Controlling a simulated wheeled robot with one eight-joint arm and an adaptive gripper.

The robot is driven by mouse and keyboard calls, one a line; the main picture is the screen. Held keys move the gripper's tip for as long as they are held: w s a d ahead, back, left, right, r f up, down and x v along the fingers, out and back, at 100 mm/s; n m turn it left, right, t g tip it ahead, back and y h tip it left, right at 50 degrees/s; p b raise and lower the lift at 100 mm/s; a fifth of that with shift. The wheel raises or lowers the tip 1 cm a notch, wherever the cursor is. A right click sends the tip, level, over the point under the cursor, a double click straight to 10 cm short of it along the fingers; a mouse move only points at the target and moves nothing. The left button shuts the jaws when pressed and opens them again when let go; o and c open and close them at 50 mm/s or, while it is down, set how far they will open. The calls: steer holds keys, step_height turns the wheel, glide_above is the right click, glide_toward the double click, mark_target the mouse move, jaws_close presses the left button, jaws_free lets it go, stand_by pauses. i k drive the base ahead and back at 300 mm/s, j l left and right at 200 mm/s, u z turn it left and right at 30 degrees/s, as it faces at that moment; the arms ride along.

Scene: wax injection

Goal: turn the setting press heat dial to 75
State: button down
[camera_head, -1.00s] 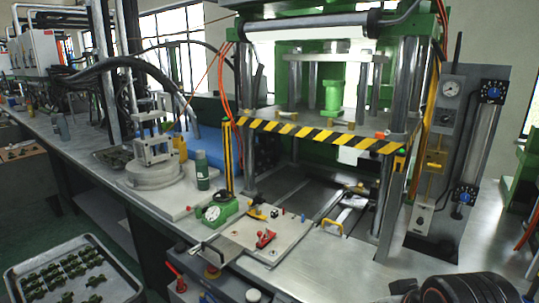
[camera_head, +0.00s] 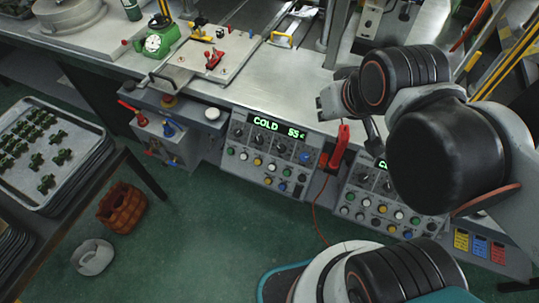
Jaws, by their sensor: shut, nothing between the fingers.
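A control panel (camera_head: 268,152) on the bench front has a green lit display (camera_head: 279,128) that appears to read "COLD 55". Below it are a row of dark dials and several coloured buttons. A second panel (camera_head: 382,202) stands to its right; its display is mostly hidden behind my arm. I cannot tell which dial is the setting press heat dial. My gripper (camera_head: 376,148) shows small and dark below the wrist, partly hidden by my arm. It is shut and empty, in front of the right panel's upper part, with no clear contact on a dial.
A red-handled tool (camera_head: 340,147) with a cord hangs between the panels. A valve box (camera_head: 168,135) stands left of them. The green floor before the panels is mostly clear.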

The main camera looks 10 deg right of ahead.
mark_target(281, 148)
steer(key=k+l+u, duration=0.1)
steer(key=u, duration=0.3)
steer(key=k+l+u, duration=0.15)
steer(key=l+u, duration=0.2)
steer(key=k+l+u, duration=0.1)
steer(key=u, duration=0.3)
